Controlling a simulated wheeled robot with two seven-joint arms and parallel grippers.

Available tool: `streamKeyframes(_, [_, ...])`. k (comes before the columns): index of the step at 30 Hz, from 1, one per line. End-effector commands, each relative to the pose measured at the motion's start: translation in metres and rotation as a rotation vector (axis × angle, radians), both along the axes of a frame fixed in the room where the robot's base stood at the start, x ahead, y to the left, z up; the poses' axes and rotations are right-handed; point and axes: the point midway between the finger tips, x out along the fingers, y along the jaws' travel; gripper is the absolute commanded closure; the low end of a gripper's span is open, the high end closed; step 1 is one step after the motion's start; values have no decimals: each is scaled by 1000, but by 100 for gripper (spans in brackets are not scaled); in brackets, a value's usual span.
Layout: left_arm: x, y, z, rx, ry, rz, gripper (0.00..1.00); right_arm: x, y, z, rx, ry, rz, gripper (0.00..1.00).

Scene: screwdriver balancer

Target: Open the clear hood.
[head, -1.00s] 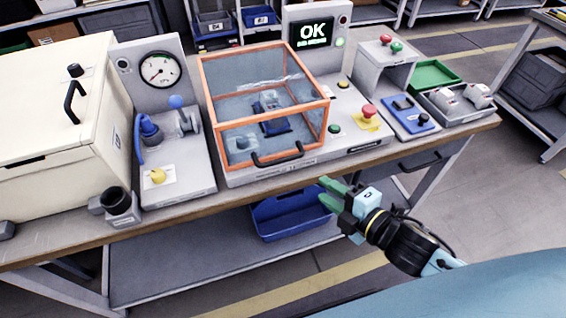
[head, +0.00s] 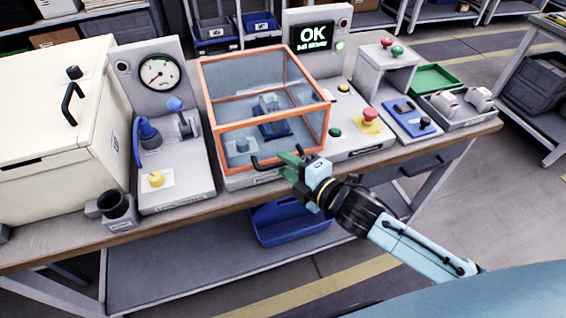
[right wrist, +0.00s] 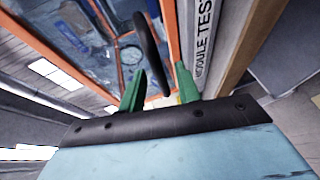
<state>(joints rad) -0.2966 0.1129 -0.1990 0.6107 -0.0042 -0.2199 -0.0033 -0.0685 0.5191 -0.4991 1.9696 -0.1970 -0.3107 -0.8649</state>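The clear hood (head: 265,95) is a see-through box with an orange frame, and it sits closed over a blue fixture (head: 270,117) on the tester. Its black handle (head: 262,164) is on the lower front edge. My right gripper (head: 287,163) has green fingers and is at the right part of the handle in the head view. In the right wrist view, the handle (right wrist: 150,52) runs down toward the gap between the green fingers (right wrist: 160,88). The fingers are apart, with no clear contact on the handle. My left gripper is out of view.
A screen (head: 313,36) behind the hood reads OK. A red button (head: 370,114) and a green button (head: 335,133) sit right of the hood. A gauge panel (head: 160,72) and a cream box (head: 55,120) stand left. A blue tote (head: 290,222) is on the shelf below.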

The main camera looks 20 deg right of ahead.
Motion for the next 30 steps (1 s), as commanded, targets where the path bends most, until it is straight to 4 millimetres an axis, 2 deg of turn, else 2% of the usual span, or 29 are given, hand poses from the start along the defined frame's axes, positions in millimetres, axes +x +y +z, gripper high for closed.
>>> streamKeyframes(6, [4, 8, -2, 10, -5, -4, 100, 15, 7, -4, 0, 1, 0, 67])
streamKeyframes(15, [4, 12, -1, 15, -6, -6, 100, 17, 8, -4, 0, 1, 0, 67])
streamKeyframes(23, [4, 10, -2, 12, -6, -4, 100, 16, 8, -4, 0, 1, 0, 100])
streamKeyframes(30, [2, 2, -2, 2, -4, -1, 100, 16, 8, -4, 0, 1, 0, 100])
